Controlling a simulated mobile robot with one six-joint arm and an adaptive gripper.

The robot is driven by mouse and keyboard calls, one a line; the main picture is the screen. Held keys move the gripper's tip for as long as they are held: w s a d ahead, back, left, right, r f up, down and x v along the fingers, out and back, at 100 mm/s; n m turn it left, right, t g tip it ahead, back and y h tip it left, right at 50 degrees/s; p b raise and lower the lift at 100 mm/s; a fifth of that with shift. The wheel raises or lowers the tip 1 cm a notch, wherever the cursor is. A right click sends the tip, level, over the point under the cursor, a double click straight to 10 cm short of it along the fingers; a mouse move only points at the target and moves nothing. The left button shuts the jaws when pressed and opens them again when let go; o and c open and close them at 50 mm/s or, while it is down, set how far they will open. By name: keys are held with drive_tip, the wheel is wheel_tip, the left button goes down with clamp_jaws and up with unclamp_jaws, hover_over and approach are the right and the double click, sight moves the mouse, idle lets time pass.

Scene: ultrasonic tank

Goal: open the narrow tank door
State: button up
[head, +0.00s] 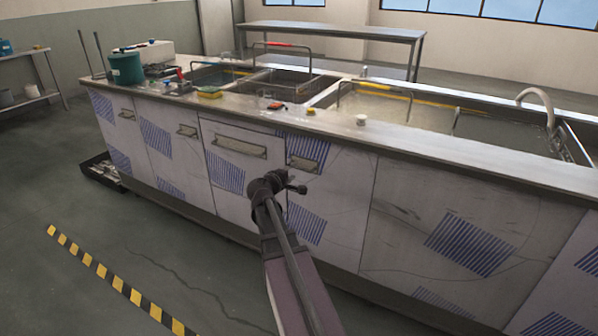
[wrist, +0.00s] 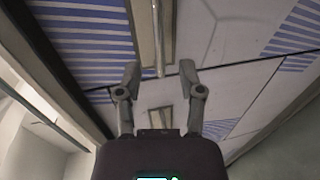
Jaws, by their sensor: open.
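The tank bench front has several pale doors with blue striped patches, all looking shut; I cannot tell for sure which is the narrow one. My gripper (head: 278,186) is in front of the seam between the third door (head: 228,195) and the fourth door (head: 345,185). The fourth door's handle (head: 303,163) is just above and right of it. In the wrist view my gripper (wrist: 160,75) is open and empty. A beige handle with a bar (wrist: 157,40) lies beyond the fingertips, and another handle (wrist: 160,118) shows lower between the fingers. No contact is visible.
The worktop (head: 330,124) overhangs the doors and carries a green pot (head: 126,68) and small items. A low dark tray (head: 100,172) stands by the bench's left end. The floor in front is clear, with a black-yellow stripe (head: 118,284).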

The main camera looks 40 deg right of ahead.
sight(299, 168)
drive_tip(key=shift+b+x, duration=0.35)
drive_tip(key=shift+x, duration=2.1)
clamp_jaws()
